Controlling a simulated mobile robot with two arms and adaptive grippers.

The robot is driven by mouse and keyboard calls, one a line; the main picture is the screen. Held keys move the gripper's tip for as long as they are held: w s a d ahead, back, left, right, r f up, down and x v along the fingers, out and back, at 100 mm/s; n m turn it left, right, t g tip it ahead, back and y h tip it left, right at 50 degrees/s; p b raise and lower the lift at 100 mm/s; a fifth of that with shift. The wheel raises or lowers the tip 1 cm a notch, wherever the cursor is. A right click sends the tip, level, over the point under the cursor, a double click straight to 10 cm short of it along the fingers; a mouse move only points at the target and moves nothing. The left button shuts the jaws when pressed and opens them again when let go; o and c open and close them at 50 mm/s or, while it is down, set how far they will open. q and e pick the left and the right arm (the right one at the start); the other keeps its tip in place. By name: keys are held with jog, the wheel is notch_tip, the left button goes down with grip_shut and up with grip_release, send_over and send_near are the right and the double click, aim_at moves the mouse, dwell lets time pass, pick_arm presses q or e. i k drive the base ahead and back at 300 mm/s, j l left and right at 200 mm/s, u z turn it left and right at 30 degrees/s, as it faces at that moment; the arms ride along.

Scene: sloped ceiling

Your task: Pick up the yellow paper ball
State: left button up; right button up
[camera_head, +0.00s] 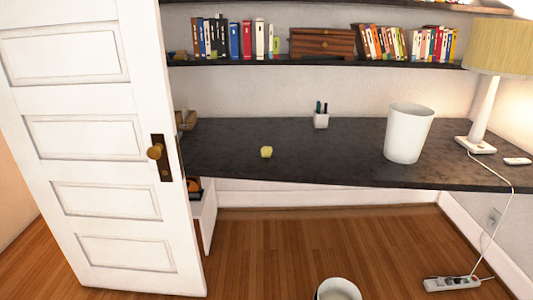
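The yellow paper ball (266,152) is small and crumpled. It lies on the dark desk top (330,155), left of the middle, near the front edge. Nothing touches it, and it is fully visible. Neither of my grippers shows in the head view.
An open white door (95,140) with a brass knob stands at the left, beside the desk. A white bin (408,133) and a lamp (485,90) stand on the desk's right side. A pen cup (321,120) is at the back. A power strip (452,283) lies on the wooden floor.

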aim_at(265, 151)
jog(key=i+j, duration=0.15)
jog(key=i, duration=0.35)
jog(key=i+j, duration=0.15)
jog(key=i, duration=0.4)
